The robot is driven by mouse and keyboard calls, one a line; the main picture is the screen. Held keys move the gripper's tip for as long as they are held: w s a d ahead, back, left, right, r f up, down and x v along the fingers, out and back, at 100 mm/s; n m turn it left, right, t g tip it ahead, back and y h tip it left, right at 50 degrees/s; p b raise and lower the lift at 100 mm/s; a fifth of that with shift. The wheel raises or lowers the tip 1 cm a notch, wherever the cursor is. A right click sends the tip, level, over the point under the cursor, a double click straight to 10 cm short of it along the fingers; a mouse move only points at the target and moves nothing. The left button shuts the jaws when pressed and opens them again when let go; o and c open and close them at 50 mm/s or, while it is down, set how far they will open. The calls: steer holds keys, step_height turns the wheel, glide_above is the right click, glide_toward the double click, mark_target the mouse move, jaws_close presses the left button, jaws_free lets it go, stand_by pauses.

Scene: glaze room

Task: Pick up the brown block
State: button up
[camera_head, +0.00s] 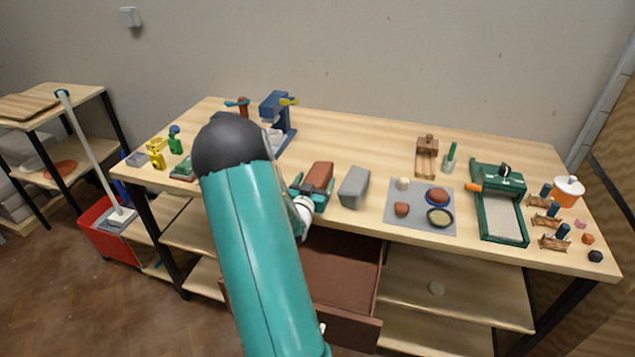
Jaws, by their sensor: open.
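The brown block (319,174) lies on the wooden table near its front edge, just left of a grey block (354,187). My gripper (311,190) is at the near end of the brown block, with its teal fingers low and close to the block's sides. The gripper is open. I cannot tell whether the fingers touch the block. My arm covers the table and part of the view to the left of it.
An open brown drawer (341,270) sticks out below the table edge. A grey mat (396,219) with several small things lies to the right, then a green-framed tray (502,218). A blue press (277,115) stands behind my arm. The table behind the blocks is clear.

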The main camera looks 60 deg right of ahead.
steer(key=c, duration=1.6)
steer(key=shift+d+r, duration=0.1)
jaws_close()
steer(key=shift+r, duration=0.1)
steer(key=shift+r, duration=0.25)
steer(key=r, duration=0.3)
steer(key=shift+s+a+r, duration=0.15)
steer(key=shift+s+a, duration=0.05)
steer(key=shift+s, duration=0.05)
steer(key=s+a+r, duration=0.8)
steer(key=s+r, duration=0.1)
steer(key=s, duration=0.1)
steer(key=shift+s, duration=0.4)
